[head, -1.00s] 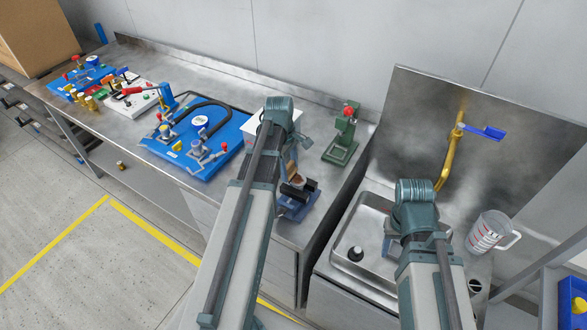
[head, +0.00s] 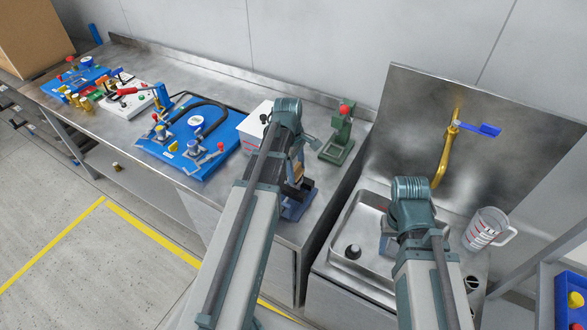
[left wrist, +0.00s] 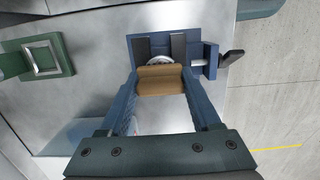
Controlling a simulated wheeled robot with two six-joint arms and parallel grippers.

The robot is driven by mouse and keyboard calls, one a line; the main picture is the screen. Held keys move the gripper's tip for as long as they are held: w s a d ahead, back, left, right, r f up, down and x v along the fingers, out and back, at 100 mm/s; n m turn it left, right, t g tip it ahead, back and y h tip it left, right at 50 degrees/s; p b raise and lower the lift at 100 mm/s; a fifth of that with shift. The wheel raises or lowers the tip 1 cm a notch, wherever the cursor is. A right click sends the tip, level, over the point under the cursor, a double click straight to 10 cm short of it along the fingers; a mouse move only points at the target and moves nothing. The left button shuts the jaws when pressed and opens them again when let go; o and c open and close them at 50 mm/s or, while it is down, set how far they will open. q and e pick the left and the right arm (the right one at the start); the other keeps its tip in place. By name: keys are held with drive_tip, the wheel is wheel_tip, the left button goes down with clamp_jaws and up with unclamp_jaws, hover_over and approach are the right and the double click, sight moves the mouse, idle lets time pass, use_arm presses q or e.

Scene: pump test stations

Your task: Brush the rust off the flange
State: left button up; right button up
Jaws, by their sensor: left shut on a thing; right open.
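My left gripper (left wrist: 160,90) is shut on a tan brush block (left wrist: 162,82), which spans its two blue fingers. In the head view the left gripper (head: 297,168) holds the brush over the blue vise (head: 295,208). In the left wrist view the vise (left wrist: 142,46) has two dark jaws. A grey round part, apparently the flange (left wrist: 158,60), shows between them, mostly hidden by the brush. I cannot tell whether the bristles touch it, and no rust is clear. My right gripper (head: 385,243) is open over the sink, partly hidden by its arm.
A green press with a red knob (head: 339,135) stands behind the vise. A white box (head: 257,125) and blue pump board (head: 215,160) lie to the left. The sink (head: 350,225), yellow tap (head: 446,155) and clear jug (head: 487,229) are right.

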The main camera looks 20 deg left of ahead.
use_arm(q)
drive_tip(key=d, duration=0.3)
idle(0.5)
drive_tip(key=shift+a+f, duration=0.1)
drive_tip(key=shift+a, duration=0.05)
drive_tip(key=shift+s+a, duration=0.2)
drive_tip(key=shift+a, duration=1.3)
drive_tip(key=shift+a, duration=0.1)
drive_tip(key=a, duration=0.2)
drive_tip(key=shift+s+a, duration=0.25)
drive_tip(key=shift+a, duration=0.15)
